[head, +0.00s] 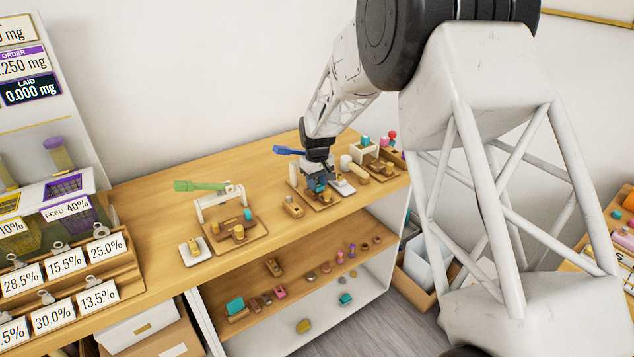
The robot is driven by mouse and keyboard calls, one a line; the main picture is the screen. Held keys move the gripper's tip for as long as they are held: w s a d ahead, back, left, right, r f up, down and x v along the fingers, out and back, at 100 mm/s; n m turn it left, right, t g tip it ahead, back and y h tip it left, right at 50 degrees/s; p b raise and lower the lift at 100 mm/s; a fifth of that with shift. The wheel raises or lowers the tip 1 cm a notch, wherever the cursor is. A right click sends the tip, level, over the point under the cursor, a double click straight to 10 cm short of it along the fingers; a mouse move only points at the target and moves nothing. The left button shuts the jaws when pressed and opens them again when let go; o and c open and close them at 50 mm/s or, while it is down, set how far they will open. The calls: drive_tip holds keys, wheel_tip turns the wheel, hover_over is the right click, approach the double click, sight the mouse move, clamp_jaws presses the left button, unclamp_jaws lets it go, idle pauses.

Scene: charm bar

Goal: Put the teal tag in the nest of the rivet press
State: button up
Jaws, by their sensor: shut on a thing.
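My gripper (319,178) points down over the wooden board of the blue-handled press, at the middle of the bench. It is shut on a small piece that looks like the teal tag (320,187), mostly hidden by the fingers. The blue lever (289,151) shows to the left of my wrist; the gripper covers most of this press and its nest. A second press with a green lever (200,186) and white frame stands to the left, with a teal piece (248,214) on its board. I cannot tell from any label which is the rivet press.
White pads lie beside the left board (193,250) and the right board (343,187). A small wooden block (292,207) stands left of my gripper. Trays with coloured pieces (385,155) are at the right end. Several small items lie on the lower shelf.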

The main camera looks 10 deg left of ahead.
drive_tip(key=shift+f, duration=0.5)
idle(0.9)
drive_tip(key=o, duration=0.9)
drive_tip(key=shift+r, duration=0.1)
drive_tip(key=shift+r, duration=3.85)
drive_tip(key=shift+d, duration=0.1)
